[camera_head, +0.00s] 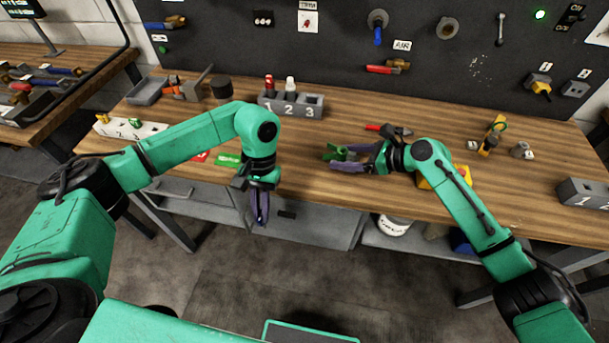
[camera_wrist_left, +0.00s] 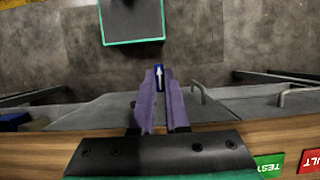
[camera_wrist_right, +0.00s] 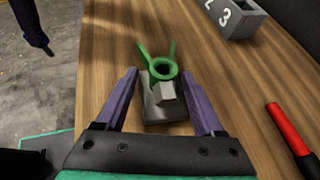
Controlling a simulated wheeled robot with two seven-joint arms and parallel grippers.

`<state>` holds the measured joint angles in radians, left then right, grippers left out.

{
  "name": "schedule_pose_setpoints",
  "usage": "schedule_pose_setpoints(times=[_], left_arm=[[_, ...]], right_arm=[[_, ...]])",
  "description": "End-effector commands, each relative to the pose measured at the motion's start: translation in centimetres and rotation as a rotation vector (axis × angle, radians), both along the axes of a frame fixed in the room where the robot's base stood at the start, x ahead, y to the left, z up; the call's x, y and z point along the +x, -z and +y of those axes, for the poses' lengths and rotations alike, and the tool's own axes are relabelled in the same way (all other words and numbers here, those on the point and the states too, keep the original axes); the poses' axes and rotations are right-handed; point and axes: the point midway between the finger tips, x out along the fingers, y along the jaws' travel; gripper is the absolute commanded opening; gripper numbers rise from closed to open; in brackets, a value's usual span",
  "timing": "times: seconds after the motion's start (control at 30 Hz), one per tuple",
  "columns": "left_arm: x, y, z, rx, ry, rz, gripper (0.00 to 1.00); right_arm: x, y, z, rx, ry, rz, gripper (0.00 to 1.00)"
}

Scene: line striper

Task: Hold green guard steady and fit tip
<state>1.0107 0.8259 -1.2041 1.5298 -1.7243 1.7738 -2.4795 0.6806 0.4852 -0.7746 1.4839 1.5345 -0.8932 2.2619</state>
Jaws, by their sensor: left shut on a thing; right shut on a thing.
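My left gripper (camera_head: 260,222) points down past the table's front edge, over the floor. In the left wrist view its purple fingers (camera_wrist_left: 160,78) are shut on a small blue tip (camera_wrist_left: 158,77) with a white arrow. My right gripper (camera_head: 352,159) reaches left, low over the tabletop. In the right wrist view its fingers (camera_wrist_right: 163,92) stand on both sides of a grey block (camera_wrist_right: 160,112) topped by the green guard (camera_wrist_right: 163,66), a ring with two prongs. The guard also shows in the head view (camera_head: 338,151). The fingers' exact contact is unclear. Tip and guard are apart.
A grey numbered rack (camera_head: 292,104) holds a red and a white piece. A green TEST label (camera_head: 228,160) is near the front edge. Table between the grippers is clear.

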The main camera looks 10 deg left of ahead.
Motion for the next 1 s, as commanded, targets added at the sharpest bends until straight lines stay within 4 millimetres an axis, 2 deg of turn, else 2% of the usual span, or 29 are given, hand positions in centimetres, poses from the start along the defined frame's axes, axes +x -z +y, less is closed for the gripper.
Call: schedule_pose_setpoints(times=[0.13,0.27,0.4,0.47,0.6,0.7,0.83,1.0], left_arm=[[0.8,-0.5,-0.8,-0.003,-0.046,-0.001,0.0],[3.7,-2.6,-3.3,-0.004,-0.216,-0.004,0.0],[7.7,-7.0,-7.8,-0.007,-0.504,-0.005,0.0],[10.3,-8.6,-9.1,-0.006,-0.668,-0.001,0.0],[15.4,-13.3,-12.4,-0.008,-1.058,-0.001,0.0],[17.6,-15.9,-14.2,-0.006,-1.283,-0.001,0.0],[18.9,-17.7,-15.5,-0.003,-1.45,0.002,0.0],[19.1,-17.2,-15.6,-0.001,-1.483,0.003,0.0]], right_arm=[[0.0,0.1,0.0,0.0,0.0,0.002,0.39],[0.0,0.1,0.0,0.0,0.0,0.002,0.38],[0.0,0.1,0.0,0.0,0.0,0.002,0.38],[0.0,0.1,0.0,-0.001,0.0,0.003,0.38],[0.0,0.1,0.0,-0.001,0.0,0.003,0.38],[0.0,0.2,-0.1,-0.001,0.0,0.003,0.38],[0.0,0.2,-0.1,-0.002,0.001,0.003,0.38],[0.0,0.2,-0.1,-0.002,0.0,0.003,0.38]])
